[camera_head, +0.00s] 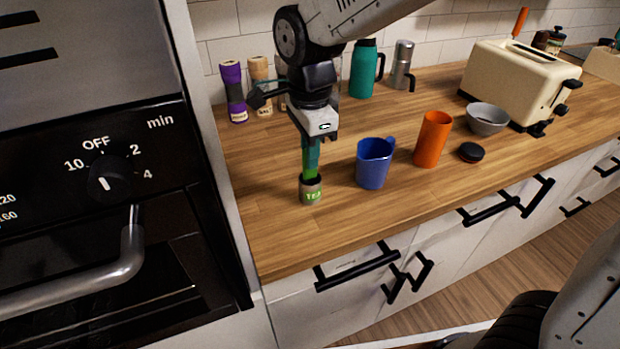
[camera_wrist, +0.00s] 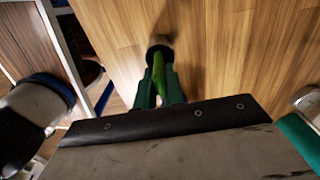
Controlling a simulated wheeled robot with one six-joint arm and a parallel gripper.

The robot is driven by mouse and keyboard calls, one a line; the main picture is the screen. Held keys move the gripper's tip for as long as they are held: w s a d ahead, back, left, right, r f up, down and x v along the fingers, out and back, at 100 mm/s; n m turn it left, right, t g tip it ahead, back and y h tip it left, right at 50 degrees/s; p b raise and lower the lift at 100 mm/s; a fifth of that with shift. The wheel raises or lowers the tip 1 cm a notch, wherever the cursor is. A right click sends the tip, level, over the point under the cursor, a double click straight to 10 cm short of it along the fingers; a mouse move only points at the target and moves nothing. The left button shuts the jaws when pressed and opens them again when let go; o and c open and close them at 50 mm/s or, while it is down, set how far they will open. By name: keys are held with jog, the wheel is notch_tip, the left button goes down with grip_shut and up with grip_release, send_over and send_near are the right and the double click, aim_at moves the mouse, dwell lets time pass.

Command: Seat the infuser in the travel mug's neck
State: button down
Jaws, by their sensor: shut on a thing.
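The infuser has a green stem and a grey, cylindrical lower end marked "TEA" (camera_head: 312,190). It hangs upright below my gripper (camera_head: 311,158), whose teal fingers are shut on the green stem. In the wrist view the stem (camera_wrist: 158,72) shows between my fingertips (camera_wrist: 159,84). I cannot tell whether its lower end touches the counter. The orange, open-topped cylinder (camera_head: 432,140), which looks like the travel mug, stands upright to the right, apart from the infuser. A black round lid (camera_head: 471,152) lies beside it on the counter.
A blue jug (camera_head: 374,164) stands between the infuser and the orange mug. A grey bowl (camera_head: 487,120) and cream toaster (camera_head: 522,82) are further right. The front left wooden counter (camera_head: 265,225) is clear.

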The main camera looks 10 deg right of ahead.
aim_at(313, 181)
jog(key=shift+r, duration=0.6)
jog(key=s+d+r, duration=0.2)
jog(key=s+d, duration=0.2)
jog(key=s, duration=0.3)
jog(key=s+d+r, duration=0.1)
jog(key=s+d, duration=0.2)
jog(key=s, duration=0.4)
jog(key=shift+d+r, duration=0.4)
